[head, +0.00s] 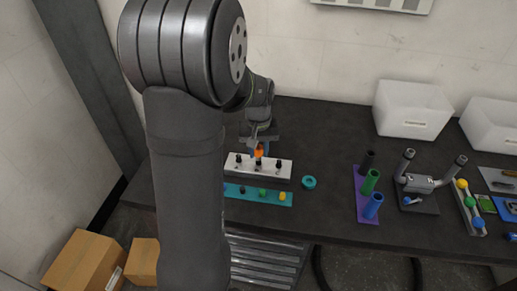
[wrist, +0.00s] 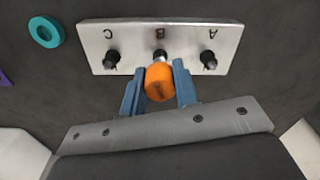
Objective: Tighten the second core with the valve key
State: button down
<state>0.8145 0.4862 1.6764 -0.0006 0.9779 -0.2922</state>
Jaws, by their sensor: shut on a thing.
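A white block (head: 250,172) with three dark valve stems stands on the table; in the wrist view its metallic-looking top (wrist: 130,37) is lettered A, B and C. My gripper (wrist: 159,85) has its two blue fingers shut on the orange valve key (wrist: 159,84). In the head view the orange key (head: 259,151) is at the middle of the block. In the wrist view the key is in line with the B stem (wrist: 159,55), partly covering it; I cannot tell whether they engage. The A stem (wrist: 208,60) and C stem (wrist: 112,57) are clear of the fingers.
A teal strip (head: 233,192) with small coloured caps lies in front of the block. A teal ring (head: 309,183) is to its right.

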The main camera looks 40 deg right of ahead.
jog(key=shift+s+a+f, duration=0.15)
jog(key=shift+f, duration=0.35)
dwell(1.2)
jog(key=m, duration=0.5)
jog(key=shift+m, duration=0.4)
jog(key=m, duration=0.6)
jog(key=c, duration=1.1)
grip_release()
jog(key=shift+r, duration=0.1)
